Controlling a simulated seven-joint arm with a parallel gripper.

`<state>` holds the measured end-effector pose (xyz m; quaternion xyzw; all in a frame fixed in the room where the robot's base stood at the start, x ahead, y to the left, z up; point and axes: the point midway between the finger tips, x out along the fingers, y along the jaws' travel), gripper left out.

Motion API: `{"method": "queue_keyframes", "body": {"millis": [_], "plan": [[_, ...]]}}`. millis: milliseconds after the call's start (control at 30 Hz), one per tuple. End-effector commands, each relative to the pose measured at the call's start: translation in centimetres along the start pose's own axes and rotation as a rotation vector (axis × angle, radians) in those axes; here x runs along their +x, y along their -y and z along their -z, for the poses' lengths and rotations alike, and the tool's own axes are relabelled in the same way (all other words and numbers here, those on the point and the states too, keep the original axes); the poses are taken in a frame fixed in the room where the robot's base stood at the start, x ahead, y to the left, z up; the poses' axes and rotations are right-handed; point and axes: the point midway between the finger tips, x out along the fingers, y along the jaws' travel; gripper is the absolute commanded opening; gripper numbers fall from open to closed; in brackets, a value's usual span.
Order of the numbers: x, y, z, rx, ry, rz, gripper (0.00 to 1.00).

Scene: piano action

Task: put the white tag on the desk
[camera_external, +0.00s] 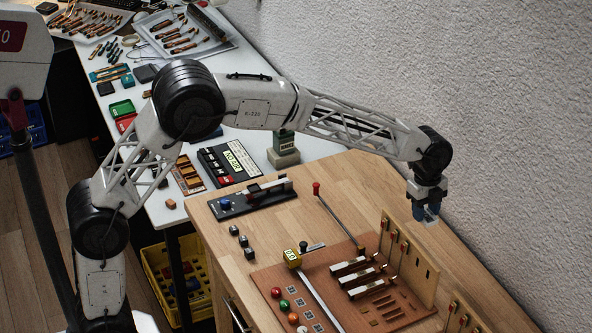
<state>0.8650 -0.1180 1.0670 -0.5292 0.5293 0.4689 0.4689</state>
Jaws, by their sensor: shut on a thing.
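My gripper (427,213) hangs at the right, pointing down, above the back part of the wooden bench and close to the textured wall. A white-topped desk (331,147) runs along the wall behind and left of the wooden bench, away from my gripper.
An upright wooden rail (411,262) with red-tipped pins stands just below my gripper in the picture. A brown board (270,283) holds white-topped keys and coloured balls. The desk carries a calculator-like device (229,162), trays (121,109) and tools. A yellow crate (157,268) stands below.

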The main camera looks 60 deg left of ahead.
Motion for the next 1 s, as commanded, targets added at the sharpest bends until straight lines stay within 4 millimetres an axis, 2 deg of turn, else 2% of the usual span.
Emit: {"method": "queue_keyframes", "body": {"millis": [367,533,733,1000], "plan": [[-0.3,0.0,0.1,0.000,0.000,0.001,0.15],[-2.0,0.0,0.2,0.001,0.000,0.003,0.15],[-5.3,0.0,0.7,0.001,0.000,0.002,0.15],[-5.6,0.3,-4.7,-0.084,0.000,0.010,0.15]]}}
